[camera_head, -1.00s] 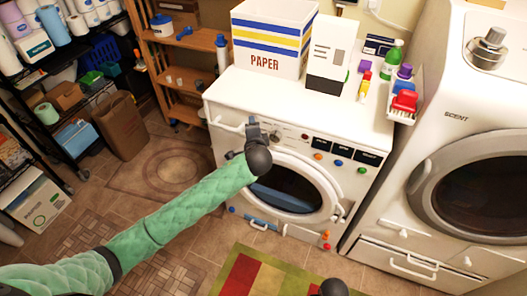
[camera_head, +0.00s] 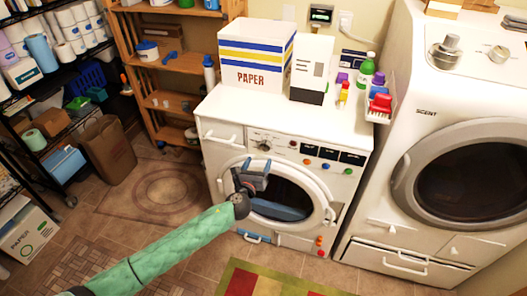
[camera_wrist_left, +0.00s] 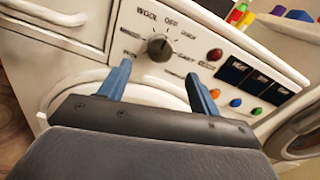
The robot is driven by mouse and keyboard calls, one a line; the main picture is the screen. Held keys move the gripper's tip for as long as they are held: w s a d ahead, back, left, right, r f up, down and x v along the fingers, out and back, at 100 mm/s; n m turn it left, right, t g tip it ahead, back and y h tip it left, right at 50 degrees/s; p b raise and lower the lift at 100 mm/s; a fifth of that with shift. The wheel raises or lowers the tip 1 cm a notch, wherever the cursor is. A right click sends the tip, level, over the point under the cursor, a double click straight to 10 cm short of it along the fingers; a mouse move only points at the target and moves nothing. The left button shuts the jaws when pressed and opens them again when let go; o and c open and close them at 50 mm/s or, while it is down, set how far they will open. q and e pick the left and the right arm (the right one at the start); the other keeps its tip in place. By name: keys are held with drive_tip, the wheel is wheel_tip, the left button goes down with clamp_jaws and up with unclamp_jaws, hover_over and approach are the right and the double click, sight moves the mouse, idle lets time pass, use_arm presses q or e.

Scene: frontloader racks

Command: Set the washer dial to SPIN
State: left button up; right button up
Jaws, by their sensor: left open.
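The washer (camera_head: 215,150) is a white front-loader, its door shut. Its dial (camera_head: 264,147) is a grey knob on the upper front panel. In the left wrist view the dial (camera_wrist_left: 160,47) has labels around it; WOOL and OFF read at the top, while the others are too small to read surely. I cannot tell which label it points to. My left gripper (camera_wrist_left: 159,70) is open, its two blue fingers below and either side of the dial, with nothing between them. In the head view the left gripper (camera_head: 251,165) is in front of the upper door, below the dial. My right gripper is not visible.
Several coloured buttons (camera_wrist_left: 225,82) and black displays (camera_wrist_left: 232,71) lie right of the dial. A drawer handle (camera_head: 220,136) sticks out at its left. A PAPER box (camera_head: 258,58) and bottles stand on top. A second machine (camera_head: 440,180) stands at right.

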sight(265, 149)
use_arm(q)
drive_tip(key=p+x, duration=0.1)
drive_tip(key=x, duration=0.5)
drive_tip(key=shift+p+x, duration=0.4)
drive_tip(key=shift+x, duration=0.45)
drive_tip(key=shift+f, duration=0.1)
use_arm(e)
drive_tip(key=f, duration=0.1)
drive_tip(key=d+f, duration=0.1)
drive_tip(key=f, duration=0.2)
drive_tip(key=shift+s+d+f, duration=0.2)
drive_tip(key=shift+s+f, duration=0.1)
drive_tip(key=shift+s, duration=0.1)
use_arm(q)
drive_tip(key=c, duration=1)
